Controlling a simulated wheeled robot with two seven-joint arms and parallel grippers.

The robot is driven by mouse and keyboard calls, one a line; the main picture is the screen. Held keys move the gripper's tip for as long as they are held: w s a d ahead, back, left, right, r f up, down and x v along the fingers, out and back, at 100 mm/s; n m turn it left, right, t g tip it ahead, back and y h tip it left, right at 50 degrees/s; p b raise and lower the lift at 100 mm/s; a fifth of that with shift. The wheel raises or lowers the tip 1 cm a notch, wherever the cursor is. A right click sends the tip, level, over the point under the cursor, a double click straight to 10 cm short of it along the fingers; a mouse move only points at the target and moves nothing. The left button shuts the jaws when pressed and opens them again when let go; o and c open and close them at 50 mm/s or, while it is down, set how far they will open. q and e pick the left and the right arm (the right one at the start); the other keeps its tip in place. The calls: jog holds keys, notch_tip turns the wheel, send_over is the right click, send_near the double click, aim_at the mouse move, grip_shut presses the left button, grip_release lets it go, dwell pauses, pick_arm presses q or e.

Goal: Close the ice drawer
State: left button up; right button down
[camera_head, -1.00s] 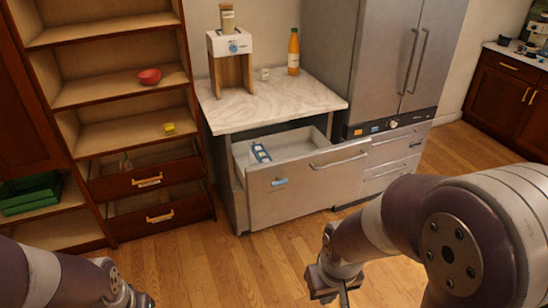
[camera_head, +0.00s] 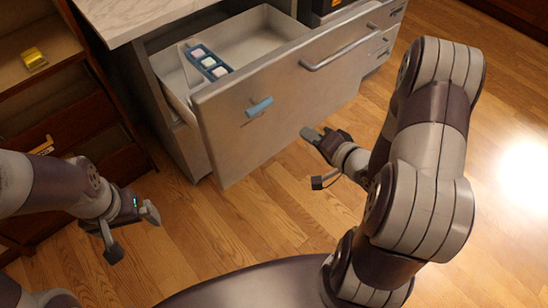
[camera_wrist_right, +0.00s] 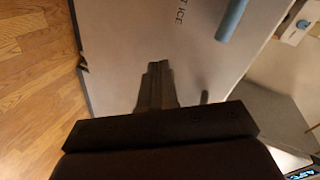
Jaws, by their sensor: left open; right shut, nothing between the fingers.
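The ice drawer (camera_head: 222,130) is pulled out from under the counter. Its grey front has a silver bar handle (camera_head: 340,54) and a small light-blue handle (camera_head: 258,107). A blue-and-white tray (camera_head: 207,62) lies inside. My right gripper (camera_head: 311,134) is shut and empty, close to the outer face of the front, right of the light-blue handle. In the right wrist view its fingers (camera_wrist_right: 156,86) point at the drawer front (camera_wrist_right: 150,40), with lettering reading "ICE"; I cannot tell whether they touch it. My left gripper (camera_head: 147,212) is open, low, left of the drawer.
The marble counter (camera_head: 125,15) is above the drawer's left side. A wooden shelf unit with a yellow object (camera_head: 34,58) stands at the left. More grey drawers (camera_head: 385,35) are at the upper right. The wooden floor (camera_head: 225,225) in front is clear.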

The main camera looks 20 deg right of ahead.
notch_tip(320, 180, down, 5)
jog(key=s+a+m+t+y+b, duration=0.1)
jog(key=s+m+t+y+b, duration=0.1)
jog(key=m+t+b, duration=0.1)
jog(key=b, duration=0.4)
send_near(264, 116)
jog(key=shift+m, duration=0.4)
jog(key=x, duration=0.6)
jog(key=shift+w+a, duration=0.1)
jog(key=shift+w, duration=0.3)
pick_arm(q)
notch_tip(264, 116, down, 10)
jog(key=shift+f, duration=0.25)
jog(key=shift+a, duration=0.1)
pick_arm(e)
jog(key=shift+w, duration=0.15)
